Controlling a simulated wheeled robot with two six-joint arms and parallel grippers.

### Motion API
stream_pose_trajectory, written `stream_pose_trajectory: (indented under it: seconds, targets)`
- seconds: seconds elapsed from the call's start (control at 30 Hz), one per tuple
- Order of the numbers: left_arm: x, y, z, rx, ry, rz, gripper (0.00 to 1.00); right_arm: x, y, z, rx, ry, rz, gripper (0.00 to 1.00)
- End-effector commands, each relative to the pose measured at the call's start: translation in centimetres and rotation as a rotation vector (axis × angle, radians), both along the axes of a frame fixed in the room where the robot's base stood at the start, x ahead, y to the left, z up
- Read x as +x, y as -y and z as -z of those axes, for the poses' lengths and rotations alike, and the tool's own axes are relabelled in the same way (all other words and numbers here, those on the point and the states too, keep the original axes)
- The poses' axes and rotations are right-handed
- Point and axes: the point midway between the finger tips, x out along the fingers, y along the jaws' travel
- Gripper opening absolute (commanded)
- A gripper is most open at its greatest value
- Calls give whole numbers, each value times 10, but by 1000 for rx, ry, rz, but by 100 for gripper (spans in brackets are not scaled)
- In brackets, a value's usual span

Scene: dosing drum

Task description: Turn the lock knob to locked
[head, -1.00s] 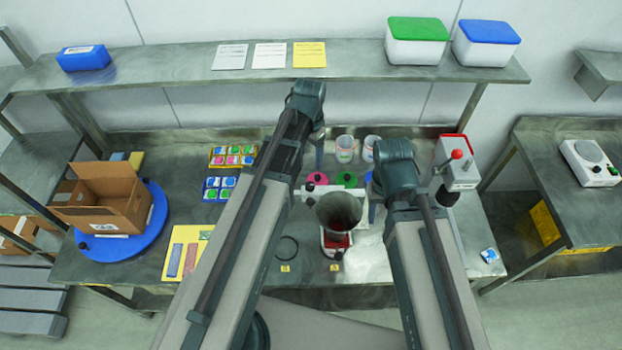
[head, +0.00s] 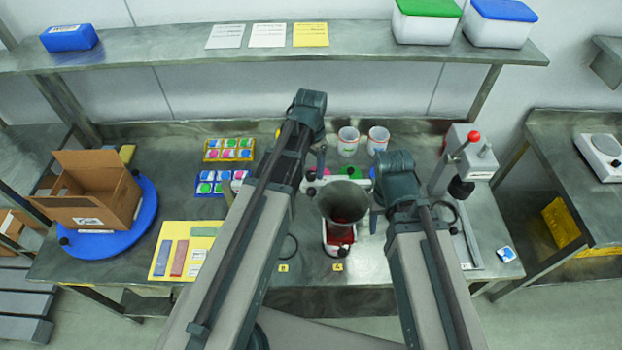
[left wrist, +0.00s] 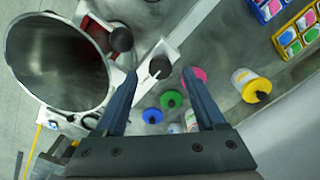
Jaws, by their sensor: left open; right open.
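The dosing drum, a grey metal funnel-like vessel (head: 342,203) on a red and white stand, sits mid-table. In the left wrist view its round mouth (left wrist: 58,62) fills the upper left. A white bar beside it carries a black knob with a white mark (left wrist: 160,67), and another round black knob (left wrist: 120,39) is closer to the drum. I cannot tell the lock setting. My left gripper (left wrist: 160,77) is open and empty, its fingertips on either side of the marked knob in the picture; contact is not clear. My right gripper (head: 374,220) is right of the drum, mostly hidden by its arm.
Pink, green and blue-capped containers lie behind the drum; the green one (left wrist: 171,100) shows in the wrist view. A press with a red ball (head: 473,137) stands right. A cardboard box (head: 92,205) sits on a blue turntable (head: 146,205) at left. White cups (head: 348,141) stand behind.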

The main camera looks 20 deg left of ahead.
Motion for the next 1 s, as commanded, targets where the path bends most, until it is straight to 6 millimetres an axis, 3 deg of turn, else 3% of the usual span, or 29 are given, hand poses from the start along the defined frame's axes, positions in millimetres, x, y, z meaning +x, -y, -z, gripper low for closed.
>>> stream_pose_trajectory:
  seconds: [0.03, 0.17, 0.53, 0.9, 0.93, 1.0]
  targets:
    - [0, 0, 14, 0, 0, 0, 72, 0, 0, 14, 0, 0, 0, 50]
    - [0, 0, 24, 0, 0, 0, 72, 0, 0, 24, 0, 1, 0, 50]
    - [0, 0, 25, 0, 0, 0, 72, 0, 0, 25, 0, 1, 0, 50]
    - [0, 0, 25, 0, 0, 0, 5, 0, 0, 26, 0, 1, 0, 50]
    - [0, 0, 26, 0, 0, 0, 0, 0, 0, 26, 0, 1, 0, 50]
    - [0, 0, 26, 0, 0, 0, 0, 0, 0, 26, 0, 1, 0, 50]
